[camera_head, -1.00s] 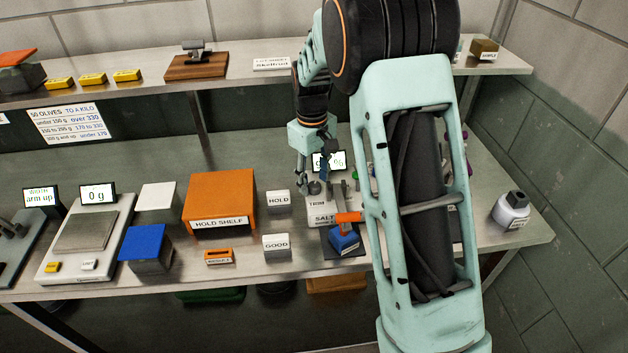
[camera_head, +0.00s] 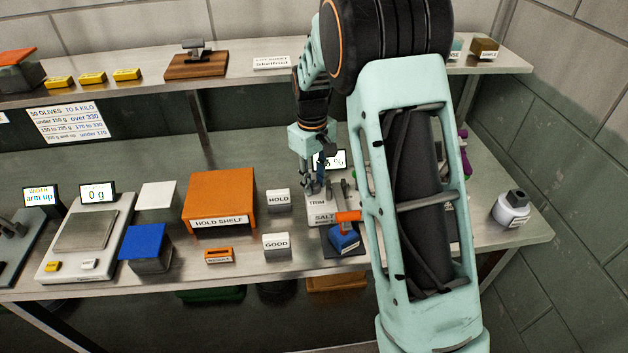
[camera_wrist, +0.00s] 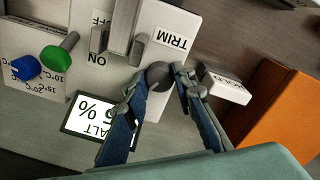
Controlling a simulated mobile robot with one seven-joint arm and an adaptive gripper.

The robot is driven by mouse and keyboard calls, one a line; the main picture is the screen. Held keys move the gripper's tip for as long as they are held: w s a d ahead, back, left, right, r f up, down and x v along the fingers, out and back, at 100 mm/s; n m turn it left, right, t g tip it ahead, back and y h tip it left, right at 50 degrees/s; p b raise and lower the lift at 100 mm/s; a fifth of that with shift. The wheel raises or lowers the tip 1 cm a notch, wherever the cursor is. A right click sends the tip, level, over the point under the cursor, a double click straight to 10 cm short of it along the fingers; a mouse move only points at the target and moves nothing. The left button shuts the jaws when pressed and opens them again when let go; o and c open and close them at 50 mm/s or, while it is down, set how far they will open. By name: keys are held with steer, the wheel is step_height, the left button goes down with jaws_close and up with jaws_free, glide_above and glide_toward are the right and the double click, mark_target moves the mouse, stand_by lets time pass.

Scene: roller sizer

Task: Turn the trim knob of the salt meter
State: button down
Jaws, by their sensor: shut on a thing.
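The salt meter (camera_head: 322,217) is a pale box on the bench with SALT and TRIM labels. Its small screen (camera_head: 330,160) stands behind it, partly hidden by my gripper. In the wrist view the screen (camera_wrist: 90,118) shows upside down, with SALT and a percent reading partly covered by a finger. The trim knob (camera_wrist: 158,75) is a round dark-grey knob beside the TRIM label. My gripper (camera_wrist: 161,83) has its blue-grey fingers closed on the knob, one on each side. In the head view my gripper (camera_head: 313,190) reaches down to the meter, and the knob is mostly hidden.
An ON/OFF lever (camera_wrist: 100,40) and a metal post stand close to the knob. Green (camera_wrist: 53,58) and blue knobs sit beside the meter. The HOLD block (camera_head: 278,201), GOOD block (camera_head: 276,245) and orange hold shelf (camera_head: 220,197) stand left.

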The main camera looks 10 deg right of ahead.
mark_target(313, 184)
steer(key=m, duration=0.5)
stand_by(0.3)
steer(key=c, duration=1.6)
jaws_free()
steer(key=shift+r, duration=0.1)
step_height(313, 184, up, 12)
steer(key=shift+a, duration=0.15)
